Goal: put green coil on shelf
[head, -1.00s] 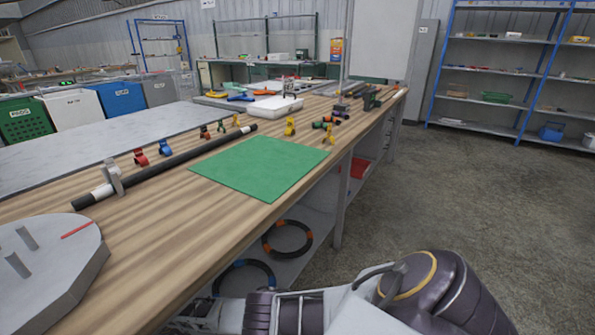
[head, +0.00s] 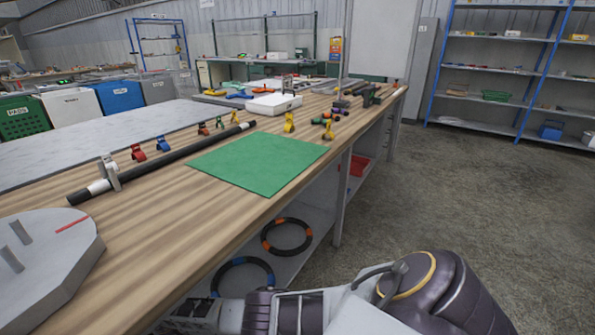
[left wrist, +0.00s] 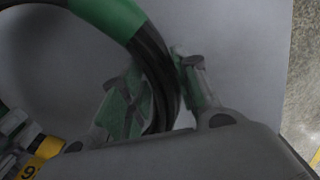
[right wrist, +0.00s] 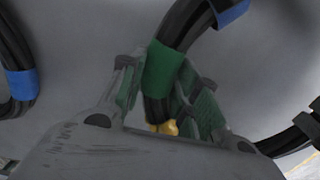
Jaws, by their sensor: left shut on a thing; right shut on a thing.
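The green coil is a black hose ring with green bands. In the left wrist view its green band (left wrist: 108,14) is at the top, and the black hose runs down between the fingers of my left gripper (left wrist: 160,90), which is shut on it. In the right wrist view my right gripper (right wrist: 160,85) is shut on the black hose at a green band (right wrist: 163,68). The coil and both fingertips are out of sight in the head view. A grey shelf (head: 318,215) lies under the workbench; a blue-framed shelf rack (head: 485,80) stands at the back right.
A coil with orange bands (head: 264,242) and one with blue bands (head: 270,280) lie on the under-bench shelf. Black hose with blue bands (right wrist: 20,85) is close to my right gripper. The workbench (head: 150,250) carries a green mat (head: 258,162). The floor at right is clear.

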